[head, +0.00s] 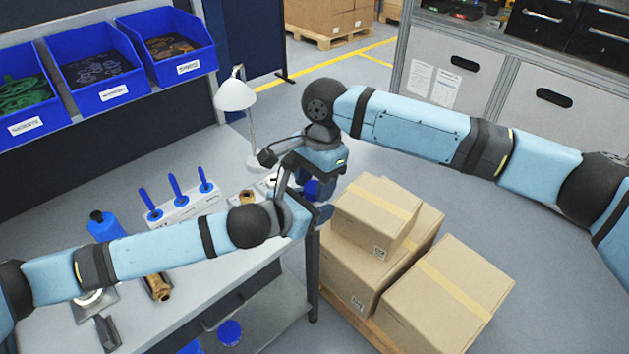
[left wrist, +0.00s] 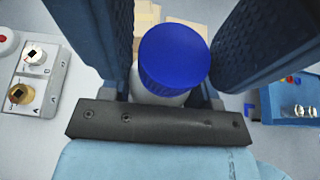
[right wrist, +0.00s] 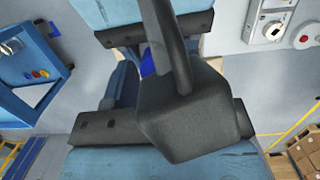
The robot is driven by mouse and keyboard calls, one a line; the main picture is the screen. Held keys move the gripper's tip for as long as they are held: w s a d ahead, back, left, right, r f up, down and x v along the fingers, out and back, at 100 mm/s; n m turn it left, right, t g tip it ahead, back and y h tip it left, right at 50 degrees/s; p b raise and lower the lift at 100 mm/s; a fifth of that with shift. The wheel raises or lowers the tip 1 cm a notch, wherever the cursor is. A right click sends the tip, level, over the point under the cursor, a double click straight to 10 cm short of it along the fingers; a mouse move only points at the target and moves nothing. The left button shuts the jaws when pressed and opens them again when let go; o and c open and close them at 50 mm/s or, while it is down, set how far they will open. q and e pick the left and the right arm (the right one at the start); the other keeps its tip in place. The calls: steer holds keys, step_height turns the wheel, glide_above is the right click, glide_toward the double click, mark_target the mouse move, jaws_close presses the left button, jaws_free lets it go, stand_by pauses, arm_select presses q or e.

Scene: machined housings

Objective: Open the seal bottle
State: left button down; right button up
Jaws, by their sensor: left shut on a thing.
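The seal bottle, white with a round blue cap (left wrist: 173,55), stands between the fingers of my left gripper (left wrist: 178,75) in the left wrist view. My left gripper is shut on the white body below the cap. In the head view the blue cap (head: 311,188) shows partly, just past the table's right edge. My right gripper (head: 314,182) points down over it from above, very close to the left gripper. In the right wrist view a bit of blue cap (right wrist: 148,63) shows behind a large dark part; this hides the right fingertips, so their opening is unclear.
Stacked cardboard boxes (head: 385,235) stand beside the table (head: 215,265). A desk lamp (head: 236,97) is behind the grippers. A white rack with blue-handled tools (head: 182,207), a blue bottle (head: 103,226) and a brass part (head: 158,288) are on the table. Blue bins (head: 97,80) hang behind.

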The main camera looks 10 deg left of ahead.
steer(key=shift+o, duration=0.9)
steer(key=shift+r, duration=0.1)
steer(key=shift+r, duration=2.25)
